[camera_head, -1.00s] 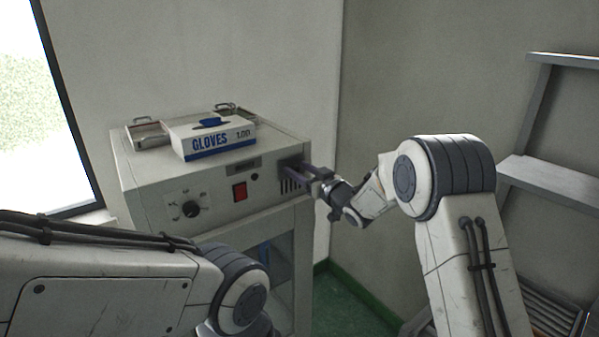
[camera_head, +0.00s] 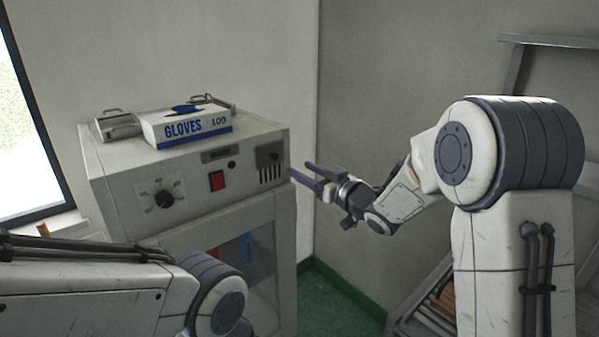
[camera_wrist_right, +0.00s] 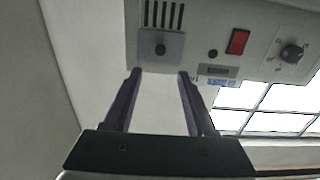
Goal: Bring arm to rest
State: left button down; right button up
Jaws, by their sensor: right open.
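My right gripper (camera_head: 303,175) is open and empty in the head view. Its two dark fingers point left toward the right front of the white machine (camera_head: 120,205), with a small gap between. In the right wrist view the fingers (camera_wrist_right: 157,76) stand apart with nothing between them. Beyond them is the machine's front panel, with a grey plate (camera_wrist_right: 170,48) and vent slots. My left arm crosses the lower left of the head view, and its gripper is out of the picture.
A glove box (camera_head: 185,127) and metal trays (camera_head: 118,125) sit on top of the machine. The panel has a black knob (camera_head: 164,198) and a red switch (camera_head: 217,180). A grey metal rack (camera_head: 550,41) stands at the right. A window is at the left.

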jog(key=s+a+f+m+g+h+b, duration=0.1)
jog(key=s+a+f+g+h, duration=0.15)
jog(key=s+f+h, duration=0.4)
jog(key=s+a+f+m+g+h, duration=0.15)
jog(key=s+f+g, duration=0.25)
jog(key=s, duration=0.6)
jog(key=s+d+f+n+g, duration=0.1)
jog(key=s+g, duration=0.3)
jog(key=s, duration=0.8)
jog(key=s+d+f+n+g+h+b, duration=0.1)
jog(key=s+f+g, duration=0.3)
jog(key=s, duration=0.8)
jog(key=shift+s+d+f+n+h, duration=0.15)
jog(key=shift+s+d+n+h, duration=0.05)
jog(key=shift+s+n+h, duration=0.15)
